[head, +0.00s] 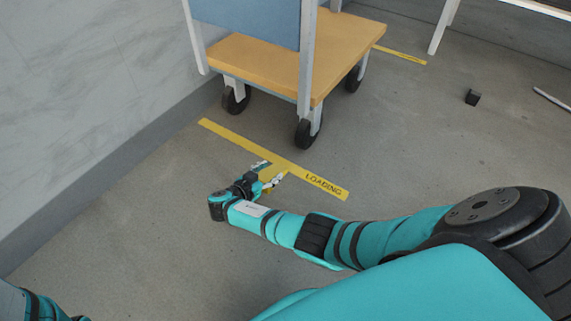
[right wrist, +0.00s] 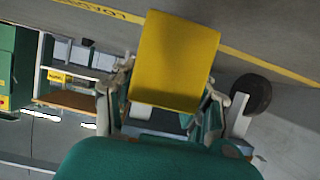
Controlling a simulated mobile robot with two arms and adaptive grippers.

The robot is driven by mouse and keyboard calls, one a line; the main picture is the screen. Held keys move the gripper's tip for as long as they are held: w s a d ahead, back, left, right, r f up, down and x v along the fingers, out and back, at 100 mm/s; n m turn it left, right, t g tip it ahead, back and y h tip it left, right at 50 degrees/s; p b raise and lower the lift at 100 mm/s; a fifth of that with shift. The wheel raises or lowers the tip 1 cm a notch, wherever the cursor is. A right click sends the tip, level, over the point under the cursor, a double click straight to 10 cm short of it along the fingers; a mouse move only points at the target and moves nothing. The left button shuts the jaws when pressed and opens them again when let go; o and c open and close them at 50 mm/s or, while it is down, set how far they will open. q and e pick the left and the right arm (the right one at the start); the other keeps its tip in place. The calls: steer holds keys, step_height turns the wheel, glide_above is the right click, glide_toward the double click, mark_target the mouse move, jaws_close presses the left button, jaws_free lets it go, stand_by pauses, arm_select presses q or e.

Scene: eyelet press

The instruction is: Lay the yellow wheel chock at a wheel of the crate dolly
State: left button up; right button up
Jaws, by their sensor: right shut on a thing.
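My right gripper (head: 271,172) is low over the floor and shut on the yellow wheel chock (head: 269,172). In the right wrist view the chock (right wrist: 176,58) is a broad yellow block between the two fingers (right wrist: 168,95). The crate dolly (head: 270,65) has a wooden deck, pale posts and dark wheels. Its nearest wheel (head: 305,134) is beyond the gripper, up and to the right in the head view, with a gap between chock and wheel. Another wheel (head: 235,100) is farther left. A dark wheel (right wrist: 252,94) shows right of the chock in the wrist view. My left gripper is out of view.
A yellow floor strip marked LOADING (head: 328,186) runs between gripper and dolly. A grey wall (head: 90,90) stands at left. A small black block (head: 472,97) and a pale rod (head: 552,99) lie at right. The floor around the gripper is mostly clear.

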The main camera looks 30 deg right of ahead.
steer(key=w+d+b, duration=0.1)
steer(key=d, duration=0.1)
steer(key=w+d+b, duration=0.1)
steer(key=d, duration=0.2)
steer(key=w+d+b, duration=0.1)
steer(key=d, duration=0.2)
steer(key=shift+w+d+f, duration=0.1)
steer(key=shift+w+d, duration=0.15)
steer(key=shift+w, duration=0.05)
step_height(320, 180, down, 4)
steer(key=b, duration=0.3)
steer(key=shift+b, duration=0.3)
steer(key=shift+r, duration=0.3)
steer(key=shift+f, duration=0.15)
steer(key=o, duration=1.4)
steer(key=shift+c, duration=0.2)
